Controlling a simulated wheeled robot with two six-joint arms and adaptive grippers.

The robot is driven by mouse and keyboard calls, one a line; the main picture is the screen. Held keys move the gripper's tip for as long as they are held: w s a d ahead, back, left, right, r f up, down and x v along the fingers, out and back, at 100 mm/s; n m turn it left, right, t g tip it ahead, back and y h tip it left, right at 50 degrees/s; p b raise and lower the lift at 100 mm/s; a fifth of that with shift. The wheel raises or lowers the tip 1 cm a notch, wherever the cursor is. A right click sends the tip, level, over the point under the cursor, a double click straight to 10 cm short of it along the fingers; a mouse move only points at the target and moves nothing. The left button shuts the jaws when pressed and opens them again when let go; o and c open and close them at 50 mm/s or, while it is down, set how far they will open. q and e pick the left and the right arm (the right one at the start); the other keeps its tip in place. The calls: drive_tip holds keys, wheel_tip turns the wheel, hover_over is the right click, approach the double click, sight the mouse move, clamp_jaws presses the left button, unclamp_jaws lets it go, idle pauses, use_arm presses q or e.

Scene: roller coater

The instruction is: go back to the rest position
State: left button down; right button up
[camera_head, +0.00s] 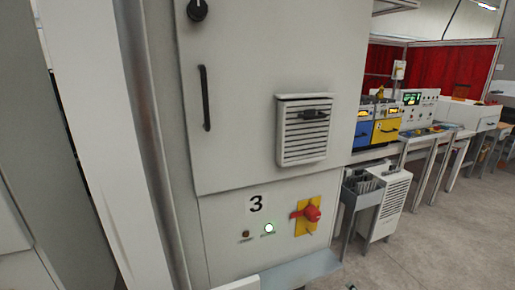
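Neither of my grippers shows in the head view. A small white piece at the bottom edge may be part of my arm; I cannot tell. A tall grey cabinet (245,110) marked "3" fills the middle of the view, close in front. On its lower panel are a red rotary switch (312,213) on a yellow plate, a lit white-green button (269,228) and a small dark button (246,234).
The cabinet has a black handle (205,98), a black knob (197,10) and a louvred vent (303,130). To the right stand a blue and yellow machine (388,131), metal tables (432,150) and a white louvred unit (391,200). Grey floor (440,240) at the lower right is open.

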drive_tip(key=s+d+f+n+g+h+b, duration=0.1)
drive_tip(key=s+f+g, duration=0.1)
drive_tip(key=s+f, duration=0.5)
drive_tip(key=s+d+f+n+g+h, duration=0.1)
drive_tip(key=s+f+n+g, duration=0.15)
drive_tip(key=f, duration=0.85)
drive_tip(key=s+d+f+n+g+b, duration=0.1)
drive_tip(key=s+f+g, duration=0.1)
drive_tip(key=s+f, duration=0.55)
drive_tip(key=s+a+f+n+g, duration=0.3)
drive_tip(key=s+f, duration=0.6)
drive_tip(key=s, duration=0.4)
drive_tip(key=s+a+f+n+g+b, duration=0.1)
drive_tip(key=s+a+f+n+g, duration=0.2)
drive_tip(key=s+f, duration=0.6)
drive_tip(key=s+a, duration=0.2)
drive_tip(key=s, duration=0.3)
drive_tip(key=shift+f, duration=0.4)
